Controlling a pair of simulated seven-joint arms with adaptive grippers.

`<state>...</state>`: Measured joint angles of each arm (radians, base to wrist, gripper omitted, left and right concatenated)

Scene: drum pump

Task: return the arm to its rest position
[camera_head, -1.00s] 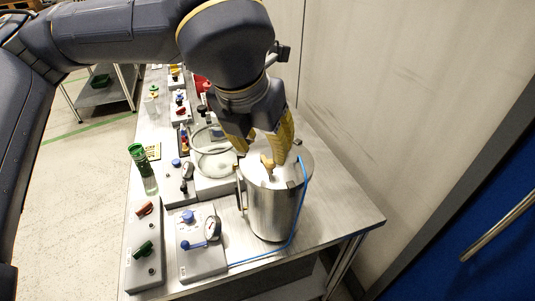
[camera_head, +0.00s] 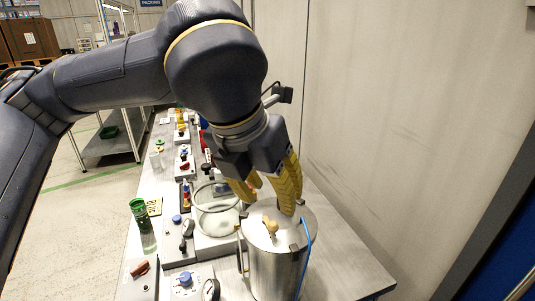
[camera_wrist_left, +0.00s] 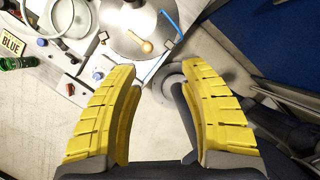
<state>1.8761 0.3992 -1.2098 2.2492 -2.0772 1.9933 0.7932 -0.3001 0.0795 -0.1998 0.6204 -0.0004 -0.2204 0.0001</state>
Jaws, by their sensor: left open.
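My left gripper (camera_head: 268,190) has yellow fingers and hangs over the steel drum (camera_head: 275,268) on the bench. Its fingers are apart with nothing between them. The drum's lid carries a small tan knob (camera_head: 270,224), which stands clear below the fingertips. In the left wrist view the open fingers (camera_wrist_left: 160,85) frame the floor, with the lid (camera_wrist_left: 118,25) and the tan knob (camera_wrist_left: 146,46) beyond the fingertips. My right gripper is not in view.
The metal bench (camera_head: 350,262) holds control boxes, a glass vessel (camera_head: 217,212) and a green-capped bottle (camera_head: 143,222) left of the drum. A pale wall (camera_head: 400,110) stands close on the right. A shelf cart (camera_head: 108,145) is at the back left.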

